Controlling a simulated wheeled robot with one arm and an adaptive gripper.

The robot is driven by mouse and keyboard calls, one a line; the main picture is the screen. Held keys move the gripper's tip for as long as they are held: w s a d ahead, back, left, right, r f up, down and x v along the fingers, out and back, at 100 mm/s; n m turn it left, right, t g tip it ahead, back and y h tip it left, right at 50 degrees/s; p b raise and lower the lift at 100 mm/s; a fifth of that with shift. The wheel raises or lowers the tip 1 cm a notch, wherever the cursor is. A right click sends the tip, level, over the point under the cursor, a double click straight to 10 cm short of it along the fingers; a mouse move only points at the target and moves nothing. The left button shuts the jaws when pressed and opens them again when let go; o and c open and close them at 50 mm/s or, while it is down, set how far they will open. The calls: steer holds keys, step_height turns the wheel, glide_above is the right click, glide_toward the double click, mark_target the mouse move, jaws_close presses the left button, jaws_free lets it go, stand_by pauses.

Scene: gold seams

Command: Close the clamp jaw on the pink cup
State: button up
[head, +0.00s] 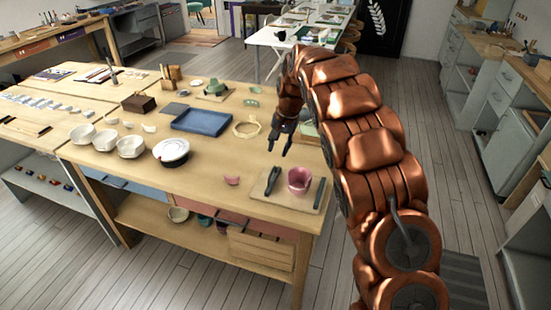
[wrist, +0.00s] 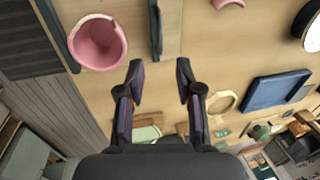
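The pink cup (head: 300,180) stands upright on a pale board (head: 262,207) at the table's near right corner. A dark clamp jaw (head: 273,180) stands to its left, with a gap between them. Another dark upright piece (head: 319,193) is close on the cup's right. In the wrist view the cup (wrist: 98,44) is at upper left. The jaw (wrist: 156,28) is at top centre, apart from the cup, and the other piece (wrist: 54,32) is beside the cup. My gripper (head: 280,140) is open and empty above the table, behind the clamp; its spread fingers show in the wrist view (wrist: 160,66).
A pink shard (head: 232,180) lies left of the board. White bowls (head: 106,139) stand near the front edge.

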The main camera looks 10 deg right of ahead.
steer(key=shift+s+d+r, duration=0.1)
steer(key=shift+r, duration=0.55)
steer(key=shift+s+d+r, duration=0.1)
steer(key=shift+r, duration=0.5)
steer(key=shift+c, duration=0.3)
